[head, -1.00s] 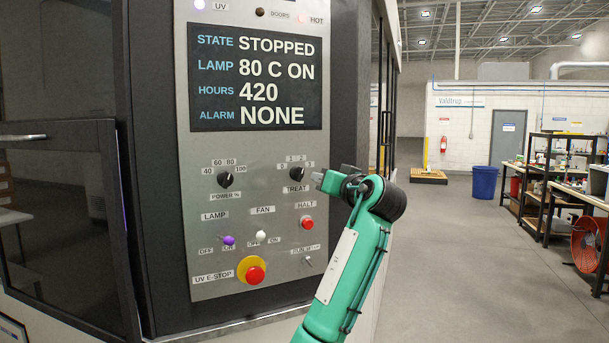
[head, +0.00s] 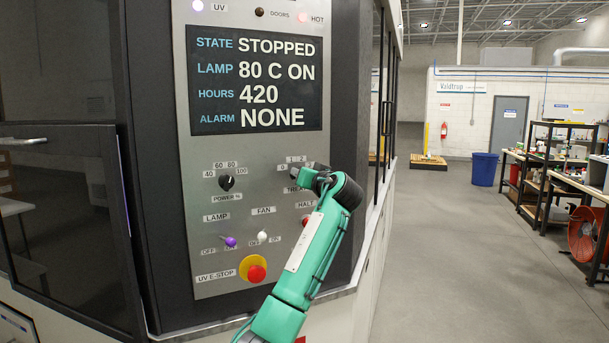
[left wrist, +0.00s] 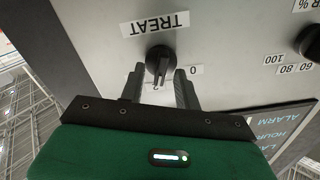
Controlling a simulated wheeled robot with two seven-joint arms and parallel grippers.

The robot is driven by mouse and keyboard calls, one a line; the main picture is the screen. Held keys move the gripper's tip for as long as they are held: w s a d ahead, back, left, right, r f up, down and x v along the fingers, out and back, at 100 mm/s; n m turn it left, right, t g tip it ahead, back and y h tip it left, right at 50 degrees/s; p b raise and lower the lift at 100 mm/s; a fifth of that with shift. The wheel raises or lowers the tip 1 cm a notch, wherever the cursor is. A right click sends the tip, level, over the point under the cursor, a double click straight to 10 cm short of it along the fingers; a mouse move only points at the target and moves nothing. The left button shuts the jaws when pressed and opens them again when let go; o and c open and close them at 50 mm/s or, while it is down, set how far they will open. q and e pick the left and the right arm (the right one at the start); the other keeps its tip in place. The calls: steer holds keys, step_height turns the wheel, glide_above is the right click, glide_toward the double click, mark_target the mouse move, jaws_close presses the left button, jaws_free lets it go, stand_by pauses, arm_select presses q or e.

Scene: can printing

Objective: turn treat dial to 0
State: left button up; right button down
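The black TREAT dial (left wrist: 160,60) sits on the grey control panel (head: 205,140). In the left wrist view, which is upside down, its grip runs roughly toward the partly hidden 2 label (left wrist: 155,88); its exact setting is unclear. The 0 label (left wrist: 194,70) is beside the right finger. My left gripper (left wrist: 160,72) is open, with one finger on each side of the dial and small gaps visible. In the head view, the left gripper (head: 298,173) covers the dial. My right gripper is not in view.
The POWER dial (head: 227,183) is left of TREAT. Below are the purple LAMP switch (head: 229,241), white FAN switch (head: 262,236), red HALT button (head: 305,221) partly behind my arm, and red UV E-STOP (head: 256,273). The screen (head: 256,80) reads STOPPED. Open floor lies right.

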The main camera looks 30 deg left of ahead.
arm_select(q)
jaws_close()
steer(key=n+b, duration=0.4)
steer(key=n, duration=0.1)
steer(key=n+b, duration=0.4)
steer(key=n, duration=0.1)
steer(key=n+b, duration=0.4)
steer(key=n, duration=0.2)
steer(key=shift+s+a+f, duration=0.2)
steer(key=shift+s, duration=0.1)
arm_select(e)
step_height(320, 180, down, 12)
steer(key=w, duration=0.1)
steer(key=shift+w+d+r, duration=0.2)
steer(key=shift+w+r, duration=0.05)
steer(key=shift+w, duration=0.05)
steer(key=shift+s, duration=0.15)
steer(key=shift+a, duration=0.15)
arm_select(q)
jaws_free()
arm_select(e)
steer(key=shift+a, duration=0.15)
